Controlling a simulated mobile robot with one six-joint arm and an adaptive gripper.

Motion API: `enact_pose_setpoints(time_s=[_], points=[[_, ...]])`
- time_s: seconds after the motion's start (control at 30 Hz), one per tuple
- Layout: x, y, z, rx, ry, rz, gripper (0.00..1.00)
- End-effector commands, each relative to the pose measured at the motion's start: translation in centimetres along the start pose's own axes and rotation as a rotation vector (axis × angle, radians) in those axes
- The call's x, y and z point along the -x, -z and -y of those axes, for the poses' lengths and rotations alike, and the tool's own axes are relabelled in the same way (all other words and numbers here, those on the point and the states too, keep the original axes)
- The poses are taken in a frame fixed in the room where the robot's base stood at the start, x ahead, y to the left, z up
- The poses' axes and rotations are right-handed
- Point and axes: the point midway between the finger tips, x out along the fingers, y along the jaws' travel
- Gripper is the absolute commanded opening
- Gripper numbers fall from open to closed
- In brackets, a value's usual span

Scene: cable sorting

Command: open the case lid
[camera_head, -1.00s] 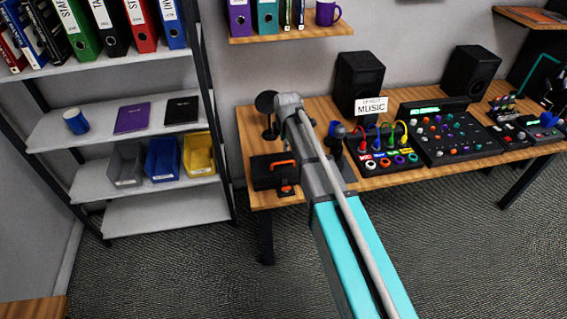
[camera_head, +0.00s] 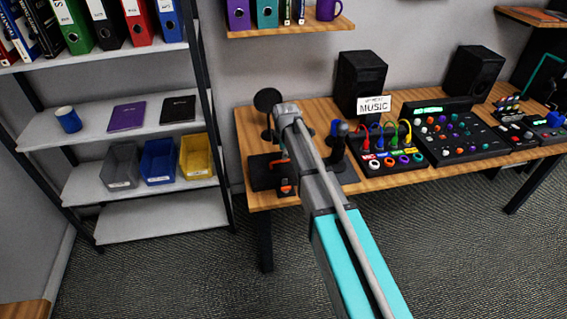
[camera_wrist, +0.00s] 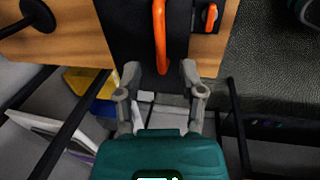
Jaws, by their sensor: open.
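The black case (camera_head: 262,173) lies on the left end of the wooden desk, and its lid looks shut. Its orange handle (camera_wrist: 159,35) and an orange latch (camera_wrist: 210,16) show in the wrist view; the latch also shows in the head view (camera_head: 287,187). My gripper (camera_wrist: 160,70) is open and empty. Its two fingertips appear on either side of the handle's near end in the wrist view; I cannot tell how far above the handle they are. In the head view my arm hides the gripper and part of the case.
A microphone on a stand (camera_head: 267,103) stands behind the case. A joystick (camera_head: 339,145) and a cable box (camera_head: 387,155) stand to its right, with a mixer (camera_head: 455,138) beyond. A shelf unit (camera_head: 125,135) with bins stands to the left. Open floor lies in front of the desk.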

Motion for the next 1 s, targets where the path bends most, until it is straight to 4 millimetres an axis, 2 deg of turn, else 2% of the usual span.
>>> enact_pose_setpoints(time_s=[0.1, 0.5, 1.0], points=[[-1.3, 0.0, 0.0, 0.000, 0.000, 0.000, 0.51], [-3.8, 0.0, 0.0, 0.000, 0.000, 0.000, 0.51], [-4.2, 0.1, 0.0, 0.001, 0.000, 0.000, 0.51]])
